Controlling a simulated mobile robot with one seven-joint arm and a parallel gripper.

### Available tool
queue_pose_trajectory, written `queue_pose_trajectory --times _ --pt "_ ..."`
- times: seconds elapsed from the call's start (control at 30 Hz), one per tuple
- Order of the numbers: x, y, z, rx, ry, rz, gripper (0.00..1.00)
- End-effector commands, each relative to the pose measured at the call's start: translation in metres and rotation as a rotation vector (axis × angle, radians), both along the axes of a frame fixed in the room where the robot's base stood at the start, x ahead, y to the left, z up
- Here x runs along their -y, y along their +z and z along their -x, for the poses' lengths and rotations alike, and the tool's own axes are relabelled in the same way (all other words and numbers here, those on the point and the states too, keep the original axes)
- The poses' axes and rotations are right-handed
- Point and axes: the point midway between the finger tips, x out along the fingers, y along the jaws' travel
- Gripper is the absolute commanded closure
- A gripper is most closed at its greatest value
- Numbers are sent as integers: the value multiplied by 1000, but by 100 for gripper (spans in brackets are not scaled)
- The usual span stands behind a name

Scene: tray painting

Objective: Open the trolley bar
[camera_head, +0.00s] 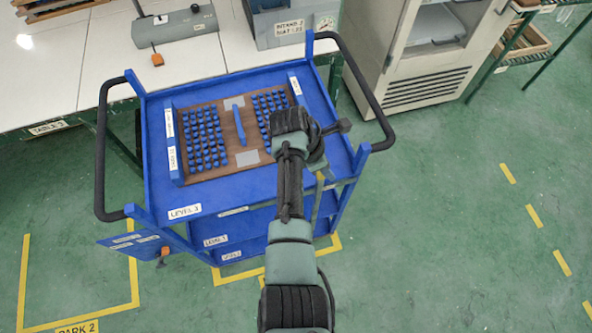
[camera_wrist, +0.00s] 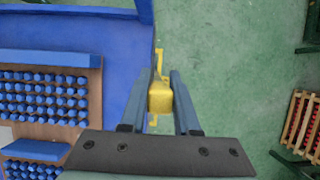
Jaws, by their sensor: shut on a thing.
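The blue trolley (camera_head: 240,192) stands in the middle of the head view, with black handles at both ends. Its top also fills the left of the wrist view (camera_wrist: 100,32). The trolley bar (camera_head: 318,202) shows as a thin yellowish upright at the trolley's front right, partly hidden by my arm. In the wrist view, my gripper (camera_wrist: 162,88) is shut on a yellow block-like part of the bar (camera_wrist: 160,98), at the edge of the trolley top. The fingertips are hard to make out in the head view.
A brown tray (camera_head: 200,168) with several blue pegs lies on the trolley top. A white table (camera_head: 60,85) stands behind left, and a grey cabinet (camera_head: 410,75) behind right. A blue panel (camera_head: 115,242) sticks out front left. Green floor (camera_head: 440,220) at right is clear.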

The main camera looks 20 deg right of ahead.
Motion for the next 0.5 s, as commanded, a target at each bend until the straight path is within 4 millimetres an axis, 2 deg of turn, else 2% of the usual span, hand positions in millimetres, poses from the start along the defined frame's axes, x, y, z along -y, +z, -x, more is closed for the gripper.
queue_pose_trajectory --times 0.03,0.2,0.5 --pt "13 0 1 -1 -7 2 100" --pt "37 0 0 -1 -5 3 100" --pt "48 0 0 -2 -1 3 100"
